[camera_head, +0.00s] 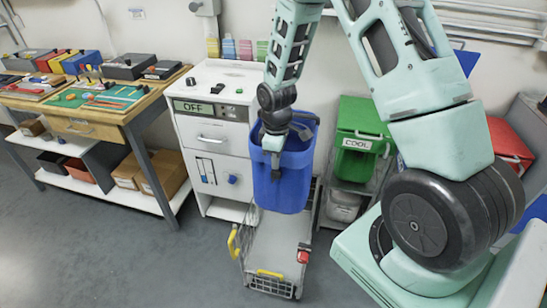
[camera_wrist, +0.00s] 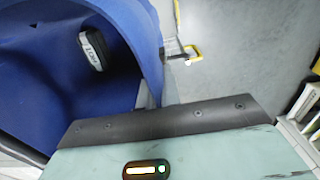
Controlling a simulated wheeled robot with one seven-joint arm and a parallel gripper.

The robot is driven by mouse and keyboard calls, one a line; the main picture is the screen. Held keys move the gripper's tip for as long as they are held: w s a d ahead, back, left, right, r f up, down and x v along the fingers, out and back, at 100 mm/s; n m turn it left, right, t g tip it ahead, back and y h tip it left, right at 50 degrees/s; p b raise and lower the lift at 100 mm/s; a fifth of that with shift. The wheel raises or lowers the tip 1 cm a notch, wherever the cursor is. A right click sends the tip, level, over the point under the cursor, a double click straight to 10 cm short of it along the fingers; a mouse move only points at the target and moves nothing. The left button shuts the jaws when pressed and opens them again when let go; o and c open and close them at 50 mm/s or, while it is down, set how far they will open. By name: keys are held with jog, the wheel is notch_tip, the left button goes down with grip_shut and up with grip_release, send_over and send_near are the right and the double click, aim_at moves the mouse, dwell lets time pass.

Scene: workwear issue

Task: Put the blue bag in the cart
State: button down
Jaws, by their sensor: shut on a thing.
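My gripper (camera_head: 272,148) is shut on the near rim of the blue bag (camera_head: 283,182), a deep open-topped blue container. The bag hangs upright above the grey cart (camera_head: 268,243), which stands on the floor with yellow and red fittings. The bag overlaps the rear of the cart in the head view, so I cannot tell the exact gap between them. In the wrist view the bag (camera_wrist: 45,95) fills the left, with a black item with a white label (camera_wrist: 91,49) showing inside it. The gripper's fingertips are mostly hidden there.
A white cabinet (camera_head: 213,135) marked OFF stands behind, left of the bag. A green bin (camera_head: 361,128) labelled COOL is on a rack to the right. A wooden workbench (camera_head: 126,113) with tools stands at left. The floor at front left is clear.

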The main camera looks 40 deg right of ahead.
notch_tip(320, 180, down, 17)
jog(key=b, duration=1.3)
jog(key=shift+r+b, duration=0.1)
jog(key=shift+b, duration=0.25)
notch_tip(320, 180, down, 19)
jog(key=b, duration=1.1)
jog(key=shift+f+b, duration=0.45)
jog(key=shift+b, duration=0.05)
jog(key=c, duration=1.5)
grip_release()
jog(key=shift+r, duration=0.1)
notch_tip(320, 180, up, 17)
jog(key=p, duration=0.3)
jog(key=shift+r, duration=0.15)
